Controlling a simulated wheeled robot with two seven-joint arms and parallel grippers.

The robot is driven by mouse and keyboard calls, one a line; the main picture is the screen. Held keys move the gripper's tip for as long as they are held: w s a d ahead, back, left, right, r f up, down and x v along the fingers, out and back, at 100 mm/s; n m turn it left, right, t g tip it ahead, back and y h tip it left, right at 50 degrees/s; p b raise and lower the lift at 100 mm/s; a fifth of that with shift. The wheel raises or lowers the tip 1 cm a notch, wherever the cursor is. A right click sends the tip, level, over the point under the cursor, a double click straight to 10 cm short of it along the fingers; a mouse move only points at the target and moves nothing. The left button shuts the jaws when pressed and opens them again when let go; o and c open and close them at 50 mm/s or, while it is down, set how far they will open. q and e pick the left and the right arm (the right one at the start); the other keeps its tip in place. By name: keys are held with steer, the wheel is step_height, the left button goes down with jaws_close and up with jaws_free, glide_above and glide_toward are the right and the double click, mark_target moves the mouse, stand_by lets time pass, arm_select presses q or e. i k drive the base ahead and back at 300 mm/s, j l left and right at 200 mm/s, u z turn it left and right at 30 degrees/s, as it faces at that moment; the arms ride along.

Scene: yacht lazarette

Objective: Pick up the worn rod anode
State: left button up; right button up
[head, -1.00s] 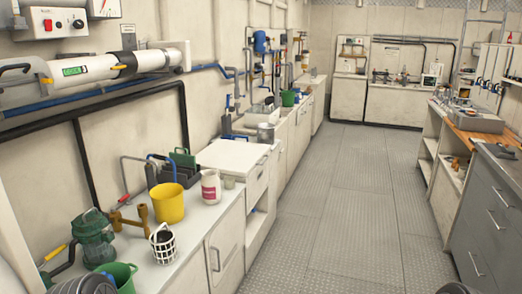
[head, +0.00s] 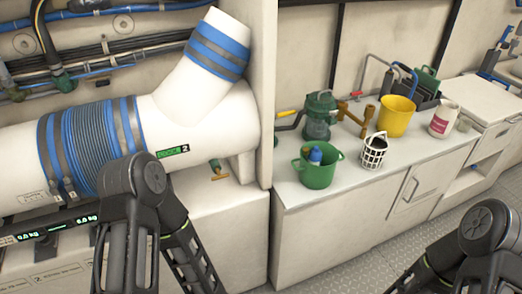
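I cannot make out the worn rod anode in the head view. Dark links of my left arm show at the lower left and of my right arm at the lower right corner. No fingertips of either gripper show, so I cannot see what they hold. A green bucket (head: 318,173) on the white counter has a blue-capped item (head: 316,155) inside; its lower part is hidden by the bucket wall.
The white counter (head: 345,205) also carries a green strainer housing (head: 320,115), a white basket (head: 374,152), a yellow bucket (head: 397,116) and a white jar (head: 443,120). A large white pipe (head: 215,120) with blue bands fills the left. Grey floor (head: 385,262) lies in front.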

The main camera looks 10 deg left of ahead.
mark_target(306, 151)
steer(key=i+l, duration=0.25)
steer(key=l, duration=0.2)
steer(key=i+l, duration=0.25)
steer(key=l, duration=0.15)
steer(key=i+l+z, duration=0.1)
steer(key=i+l, duration=0.15)
steer(key=l, duration=0.2)
